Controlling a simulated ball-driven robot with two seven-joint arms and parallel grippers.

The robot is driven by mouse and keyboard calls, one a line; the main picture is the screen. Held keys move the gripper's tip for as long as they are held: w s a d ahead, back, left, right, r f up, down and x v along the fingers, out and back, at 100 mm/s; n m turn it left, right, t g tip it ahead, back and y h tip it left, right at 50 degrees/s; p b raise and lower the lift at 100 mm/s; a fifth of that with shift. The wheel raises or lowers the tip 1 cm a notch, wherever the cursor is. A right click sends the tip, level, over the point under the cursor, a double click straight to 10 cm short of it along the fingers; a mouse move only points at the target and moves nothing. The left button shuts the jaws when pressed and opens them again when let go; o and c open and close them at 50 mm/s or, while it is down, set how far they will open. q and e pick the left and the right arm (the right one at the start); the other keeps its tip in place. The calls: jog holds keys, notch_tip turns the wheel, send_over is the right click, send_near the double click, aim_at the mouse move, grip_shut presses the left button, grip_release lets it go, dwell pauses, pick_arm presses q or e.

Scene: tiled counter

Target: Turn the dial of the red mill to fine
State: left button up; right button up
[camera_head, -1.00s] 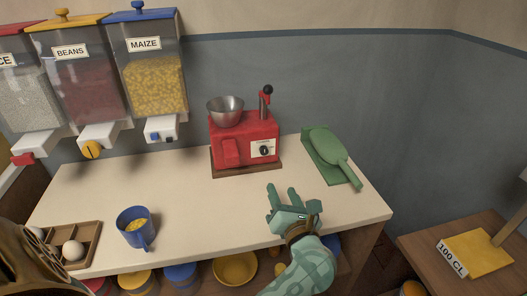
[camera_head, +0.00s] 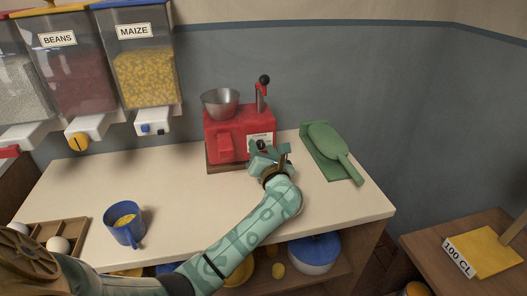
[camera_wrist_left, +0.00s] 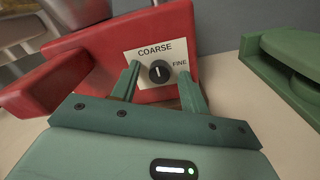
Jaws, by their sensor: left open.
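The red mill (camera_head: 239,126) stands on the counter with a metal hopper on top and a lever at its back right. In the left wrist view, its black dial (camera_wrist_left: 160,72) sits on a white plate (camera_wrist_left: 176,47) marked COARSE above and FINE to the right. The dial's white mark points about straight up, towards COARSE. My left gripper (camera_head: 269,149) is open in front of the plate, partly covering it in the head view. Its fingers (camera_wrist_left: 159,76) are on either side of the dial in the wrist view; I cannot tell if they touch it. My right gripper is not in view.
A green scoop on a green board (camera_head: 328,143) lies right of the mill. A blue cup (camera_head: 123,229) with yellow contents and an egg tray (camera_head: 73,229) stand at the left. Grain dispensers (camera_head: 143,75) hang at the back left. The counter between cup and mill is clear.

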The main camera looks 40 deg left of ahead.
pick_arm(q)
grip_shut()
